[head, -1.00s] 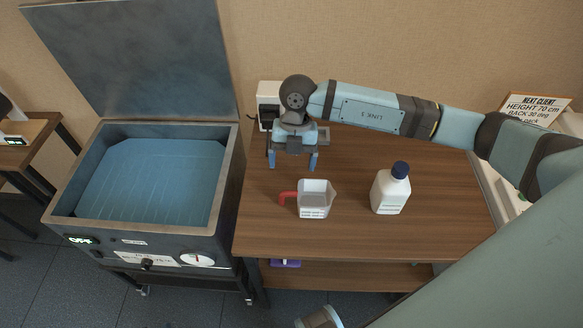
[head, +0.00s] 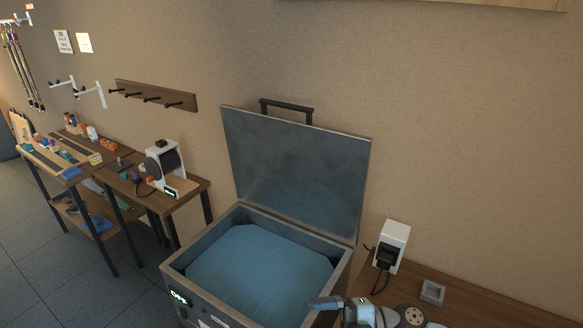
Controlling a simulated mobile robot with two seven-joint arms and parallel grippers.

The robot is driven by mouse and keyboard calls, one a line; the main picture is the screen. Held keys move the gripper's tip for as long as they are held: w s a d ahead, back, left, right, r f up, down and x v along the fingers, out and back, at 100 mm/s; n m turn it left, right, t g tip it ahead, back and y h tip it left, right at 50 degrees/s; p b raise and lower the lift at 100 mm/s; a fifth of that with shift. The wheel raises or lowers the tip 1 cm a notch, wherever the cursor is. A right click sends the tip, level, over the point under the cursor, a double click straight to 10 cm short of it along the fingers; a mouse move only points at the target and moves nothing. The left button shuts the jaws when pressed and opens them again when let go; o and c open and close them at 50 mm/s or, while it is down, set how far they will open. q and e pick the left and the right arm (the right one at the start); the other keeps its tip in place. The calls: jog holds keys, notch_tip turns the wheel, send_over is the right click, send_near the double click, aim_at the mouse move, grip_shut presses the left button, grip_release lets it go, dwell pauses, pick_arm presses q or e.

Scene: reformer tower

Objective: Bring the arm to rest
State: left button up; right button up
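My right gripper (head: 328,303) shows at the bottom edge, beside the right front of the open tank and near the left end of the wooden table (head: 490,300). Part of its wrist, with a dark round joint cap, shows to its right; the rest of the arm is cut off by the frame. I cannot tell whether its fingers are apart, and I see nothing held. My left gripper is not in view. The jug and the white bottle are out of view.
The tank (head: 175,278) holds blue water, its lid (head: 290,170) raised and its display lit. A white and black wall unit (head: 392,245) and a small grey square dish (head: 432,292) are at right. Side tables (head: 190,187) with tools stand at left; floor there is clear.

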jog(key=w+d+f+m+t+h+p, duration=0.15)
jog(key=d+m+t+h+p, duration=0.45)
jog(key=m+t, duration=1.2)
jog(key=s+d+f+m+g+h, duration=0.6)
jog(key=s+f, duration=0.5)
jog(key=f, duration=0.2)
jog(key=d+m+h, duration=0.1)
jog(key=d+h, duration=0.1)
jog(key=shift+s+h, duration=0.15)
jog(key=shift+h, duration=0.25)
jog(key=shift+d, duration=0.1)
